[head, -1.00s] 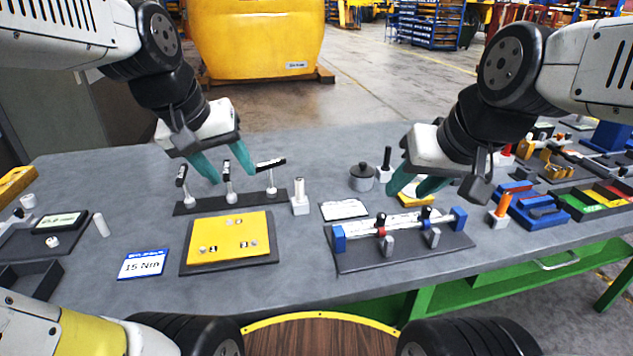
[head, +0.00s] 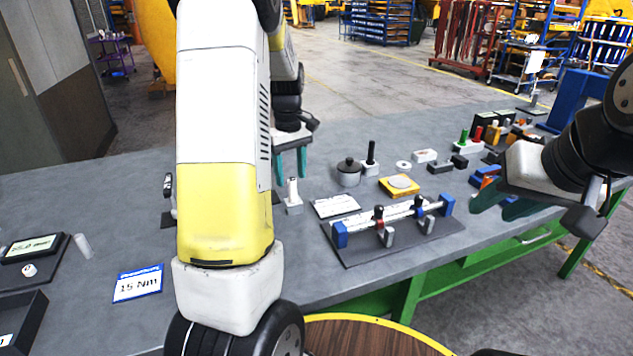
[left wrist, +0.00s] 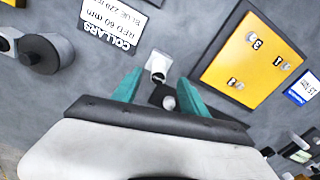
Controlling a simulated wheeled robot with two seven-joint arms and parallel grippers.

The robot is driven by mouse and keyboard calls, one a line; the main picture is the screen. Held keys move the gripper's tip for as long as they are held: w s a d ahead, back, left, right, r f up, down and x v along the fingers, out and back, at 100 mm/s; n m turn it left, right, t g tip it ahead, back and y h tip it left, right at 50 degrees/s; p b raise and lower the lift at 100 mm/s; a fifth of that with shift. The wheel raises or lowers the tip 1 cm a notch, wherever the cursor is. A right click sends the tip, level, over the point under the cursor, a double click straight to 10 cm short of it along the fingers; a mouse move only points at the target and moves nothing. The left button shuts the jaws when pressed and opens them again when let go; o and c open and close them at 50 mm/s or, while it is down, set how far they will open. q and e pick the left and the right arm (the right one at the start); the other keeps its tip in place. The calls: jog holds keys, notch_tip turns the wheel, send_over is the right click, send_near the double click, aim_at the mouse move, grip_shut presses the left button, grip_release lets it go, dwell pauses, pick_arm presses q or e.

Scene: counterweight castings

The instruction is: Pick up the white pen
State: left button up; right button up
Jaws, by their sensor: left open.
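A white pen-like stick (head: 292,187) stands upright in a small white block (head: 294,206) on the grey table, left of the printed card. My left gripper (head: 290,172) is open, with its teal fingers at the stick's upper end in the head view; contact cannot be told. In the left wrist view the white block with the stick (left wrist: 158,66) lies just beyond the open, empty fingertips (left wrist: 160,82). My right gripper (head: 492,208) is open and empty, over the right part of the table.
A rod fixture with blue ends (head: 340,234) and a lidded grey pot (head: 349,176) stand to the right. A dark stick in a white block (head: 371,155) stands behind. My left arm hides the yellow plate (left wrist: 252,58) in the head view.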

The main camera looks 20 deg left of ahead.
aim_at(293, 199)
pick_arm(q)
notch_tip(293, 199, down, 6)
jog(key=shift+d+f, duration=0.15)
jog(key=shift+c, duration=0.4)
grip_shut()
